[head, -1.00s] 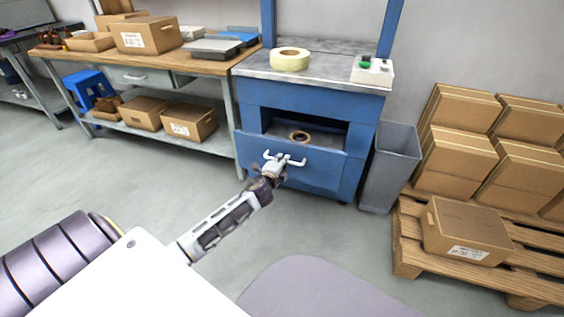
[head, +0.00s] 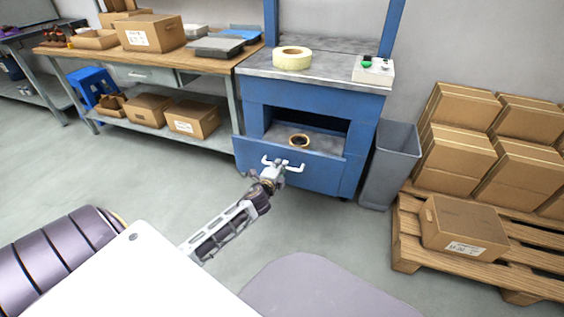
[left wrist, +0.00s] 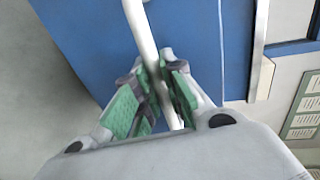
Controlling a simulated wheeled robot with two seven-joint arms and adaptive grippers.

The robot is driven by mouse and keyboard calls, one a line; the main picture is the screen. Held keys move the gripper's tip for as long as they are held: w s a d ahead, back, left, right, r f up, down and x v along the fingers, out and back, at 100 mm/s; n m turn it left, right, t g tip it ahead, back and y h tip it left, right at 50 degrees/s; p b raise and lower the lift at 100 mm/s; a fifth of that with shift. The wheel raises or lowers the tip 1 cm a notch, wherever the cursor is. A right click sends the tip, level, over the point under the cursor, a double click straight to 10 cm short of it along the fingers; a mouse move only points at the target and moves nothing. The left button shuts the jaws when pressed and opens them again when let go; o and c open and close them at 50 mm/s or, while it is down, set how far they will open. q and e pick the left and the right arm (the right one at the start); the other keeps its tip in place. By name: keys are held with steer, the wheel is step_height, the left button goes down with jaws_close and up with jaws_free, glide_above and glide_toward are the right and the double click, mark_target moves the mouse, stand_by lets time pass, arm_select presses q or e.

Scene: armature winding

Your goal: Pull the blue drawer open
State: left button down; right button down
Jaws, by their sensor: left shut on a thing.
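The blue drawer (head: 322,172) is in the front of a blue workstation with a grey top (head: 330,73), and it stands partly out. A brown ring (head: 299,140) lies inside it. Its white bar handle (head: 295,168) is on the drawer front. My left gripper (head: 271,176) is at the handle, its fingers shut around the bar. In the left wrist view the green-padded fingers (left wrist: 160,98) close on the white handle (left wrist: 143,32) in front of the blue drawer face (left wrist: 195,45). My right gripper is not in view.
A cream ring (head: 292,57) and a small box with a green button (head: 373,69) sit on the workstation top. A grey bin (head: 391,165) stands right of it, beside a wooden pallet (head: 410,245) of cartons. A workbench (head: 222,66) is at left. Floor in front is clear.

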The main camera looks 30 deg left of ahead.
arm_select(q)
steer(key=shift+s+d, duration=0.15)
steer(key=shift+s, duration=0.4)
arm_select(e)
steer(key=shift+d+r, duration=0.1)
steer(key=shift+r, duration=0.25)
arm_select(q)
steer(key=c, duration=1.5)
jaws_free()
steer(key=shift+s, duration=0.1)
steer(key=shift+v, duration=5.9)
